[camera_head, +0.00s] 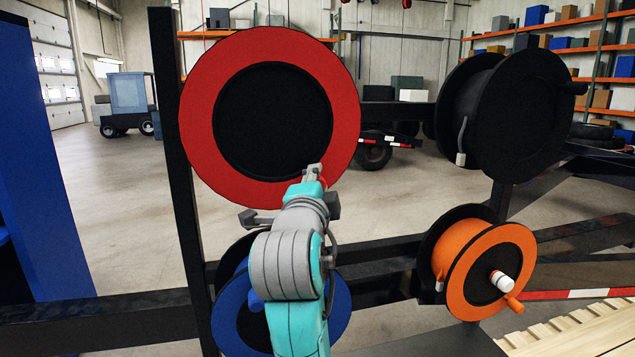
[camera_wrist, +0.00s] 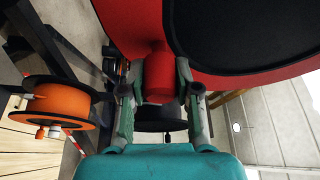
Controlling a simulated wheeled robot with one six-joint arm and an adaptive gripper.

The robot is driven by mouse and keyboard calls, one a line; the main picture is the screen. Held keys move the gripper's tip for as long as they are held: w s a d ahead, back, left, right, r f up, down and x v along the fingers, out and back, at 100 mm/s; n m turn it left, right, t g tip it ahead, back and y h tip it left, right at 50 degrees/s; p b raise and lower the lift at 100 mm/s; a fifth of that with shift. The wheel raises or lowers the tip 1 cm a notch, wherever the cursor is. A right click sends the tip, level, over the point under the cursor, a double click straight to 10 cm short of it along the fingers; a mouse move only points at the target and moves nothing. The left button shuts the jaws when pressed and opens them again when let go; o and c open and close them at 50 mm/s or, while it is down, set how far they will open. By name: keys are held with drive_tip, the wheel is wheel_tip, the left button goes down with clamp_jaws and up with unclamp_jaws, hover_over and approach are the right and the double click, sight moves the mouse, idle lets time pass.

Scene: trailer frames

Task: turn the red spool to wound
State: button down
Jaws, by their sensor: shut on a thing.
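The red spool (camera_head: 205,110), a large red ring with a black centre, is mounted on a black frame post at upper left in the head view. In the wrist view its red face (camera_wrist: 215,77) fills the top. My gripper (camera_head: 313,174) is at the spool's lower right edge in the head view. In the wrist view my gripper (camera_wrist: 160,82) has its two fingers shut on the spool's red handle (camera_wrist: 157,68), one on each side. In the head view my gripper hides the handle.
A blue spool (camera_head: 231,318) sits below, partly behind my arm. An orange spool (camera_head: 453,303) with a crank handle is at lower right, and a black spool (camera_head: 533,115) is at upper right. Black frame bars (camera_head: 110,318) cross below. A blue panel (camera_head: 45,170) stands at left.

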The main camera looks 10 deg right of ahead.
drive_tip(key=c, duration=0.8)
unclamp_jaws()
drive_tip(key=v, duration=1.2)
drive_tip(key=shift+f, duration=0.1)
